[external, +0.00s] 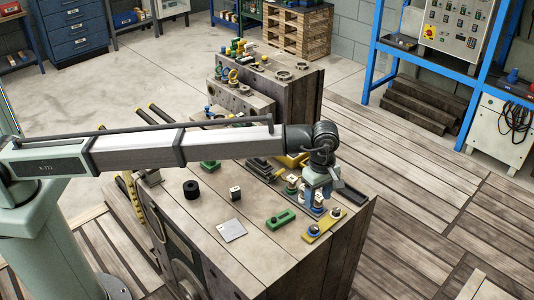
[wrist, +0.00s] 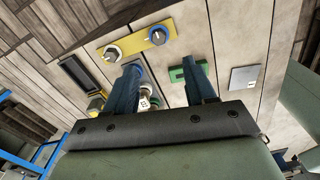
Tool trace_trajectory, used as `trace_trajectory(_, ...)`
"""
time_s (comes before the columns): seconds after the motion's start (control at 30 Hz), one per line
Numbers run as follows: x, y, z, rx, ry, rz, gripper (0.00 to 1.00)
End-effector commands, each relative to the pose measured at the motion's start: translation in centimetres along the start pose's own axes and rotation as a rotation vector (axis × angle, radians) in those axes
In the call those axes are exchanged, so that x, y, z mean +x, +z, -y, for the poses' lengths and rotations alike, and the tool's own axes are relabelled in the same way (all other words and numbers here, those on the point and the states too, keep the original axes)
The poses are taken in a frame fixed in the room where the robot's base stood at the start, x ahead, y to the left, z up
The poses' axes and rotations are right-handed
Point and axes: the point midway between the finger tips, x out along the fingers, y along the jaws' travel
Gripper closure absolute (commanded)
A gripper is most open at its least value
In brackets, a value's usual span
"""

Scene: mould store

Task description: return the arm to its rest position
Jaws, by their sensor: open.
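My gripper (external: 318,200) is at the end of my outstretched arm, over the right part of the wooden bench top (external: 205,220). Its two blue fingers point down. In the wrist view the gripper (wrist: 168,80) shows its fingers wide apart with nothing held between them. A small white block with dark marks (wrist: 148,98) shows between the fingers, beyond and below them. I cannot tell how high the fingertips are above the small parts under them.
A yellow plate with knobs (external: 325,226), a green bar (external: 280,218), a metal plate (external: 231,230) and a black cylinder (external: 191,189) lie on the bench. A raised block with fittings (external: 270,85) stands behind. A blue rack (external: 375,60) stands at the right.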

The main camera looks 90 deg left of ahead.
Motion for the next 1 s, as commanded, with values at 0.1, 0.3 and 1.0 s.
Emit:
trace_trajectory(0.1,1.9,1.6,2.1,0.103,-0.004,0.017,0.45)
trace_trajectory(0.3,8.0,6.9,9.4,0.501,-0.004,0.094,0.45)
trace_trajectory(1.0,27.1,17.4,40.7,1.951,0.208,0.394,0.45)
